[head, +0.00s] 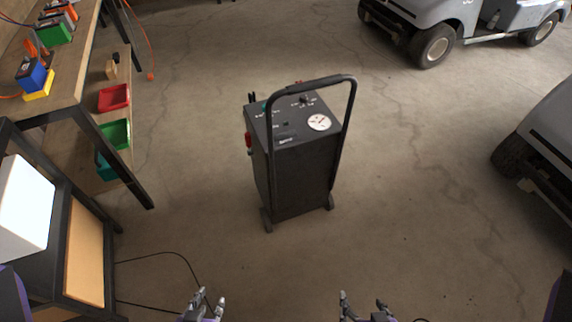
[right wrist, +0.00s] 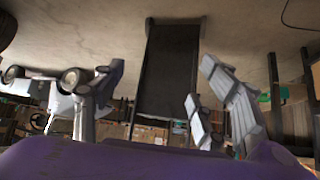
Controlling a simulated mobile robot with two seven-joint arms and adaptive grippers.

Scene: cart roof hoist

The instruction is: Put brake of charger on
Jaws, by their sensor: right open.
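The charger (head: 295,170) is a dark upright box with a tall black loop handle (head: 350,120). It stands on the floor in the middle of the head view. Its top panel has a white round dial and small controls; a red part shows on its left side. Dark feet or casters (head: 267,222) show at its base; I cannot make out the brake. My left gripper (head: 207,303) and right gripper (head: 361,304) are at the bottom edge, both open and empty, apart from the charger. The charger's dark body also shows in the right wrist view (right wrist: 170,70), beyond my spread fingers.
A workbench (head: 75,75) with coloured bins stands at the left, with a black-framed stand (head: 85,250) nearer me. A black cable (head: 165,254) lies on the floor. Light carts (head: 435,45) are at the upper right and right edge. The floor around the charger is clear.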

